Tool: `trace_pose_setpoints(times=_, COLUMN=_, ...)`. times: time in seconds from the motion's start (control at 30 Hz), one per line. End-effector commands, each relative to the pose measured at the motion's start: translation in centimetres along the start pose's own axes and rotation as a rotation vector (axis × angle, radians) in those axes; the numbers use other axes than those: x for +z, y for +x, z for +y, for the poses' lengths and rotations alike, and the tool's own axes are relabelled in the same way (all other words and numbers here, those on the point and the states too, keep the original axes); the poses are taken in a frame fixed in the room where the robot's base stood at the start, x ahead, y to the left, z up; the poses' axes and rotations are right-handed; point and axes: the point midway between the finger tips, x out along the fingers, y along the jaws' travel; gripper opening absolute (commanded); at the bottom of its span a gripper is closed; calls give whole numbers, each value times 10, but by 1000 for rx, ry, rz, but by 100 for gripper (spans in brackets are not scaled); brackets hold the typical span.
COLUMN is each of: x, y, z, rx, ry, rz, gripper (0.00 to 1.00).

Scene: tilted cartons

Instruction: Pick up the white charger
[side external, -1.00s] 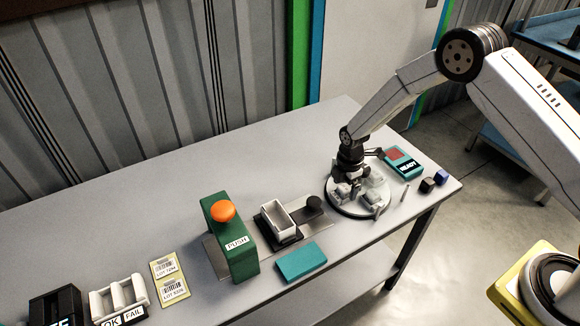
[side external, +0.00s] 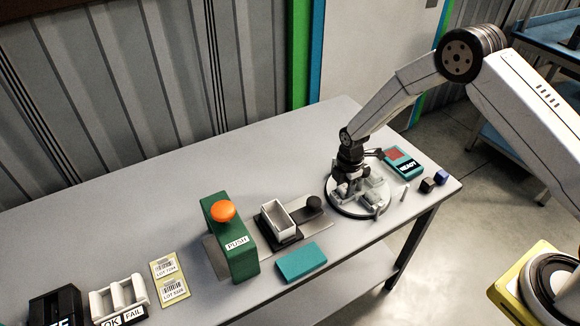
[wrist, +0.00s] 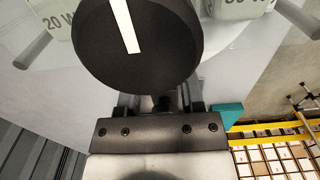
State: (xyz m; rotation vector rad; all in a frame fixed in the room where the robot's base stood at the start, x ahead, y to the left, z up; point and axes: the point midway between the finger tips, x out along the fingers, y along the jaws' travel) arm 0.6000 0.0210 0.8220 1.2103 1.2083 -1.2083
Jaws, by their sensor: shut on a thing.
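Several white chargers sit around a round turntable (side external: 338,206) at the right end of the table. In the wrist view, one white charger (wrist: 65,20) marked "20 W" is at the upper left. Another white charger (wrist: 240,8), its label cut off and ending in "0 W", is at the upper right. Grey prongs stick out from both. My gripper (side external: 348,190) points down over the turntable, among the chargers. In the wrist view it is shut on a black round knob (wrist: 140,45) with a white stripe. The fingertips are largely hidden behind the knob.
The table behind is clear.

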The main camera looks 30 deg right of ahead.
Motion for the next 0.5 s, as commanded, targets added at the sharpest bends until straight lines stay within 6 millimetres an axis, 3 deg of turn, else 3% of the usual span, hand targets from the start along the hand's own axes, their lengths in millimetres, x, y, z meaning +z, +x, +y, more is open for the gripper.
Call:
trace_pose_setpoints(times=0.27, x=0, y=-4, z=0, rx=1, ry=0, rz=0, gripper=0)
trace_pose_setpoints(times=0.5, x=0, y=-21, z=1, rx=1, ry=0, rz=0, gripper=0)
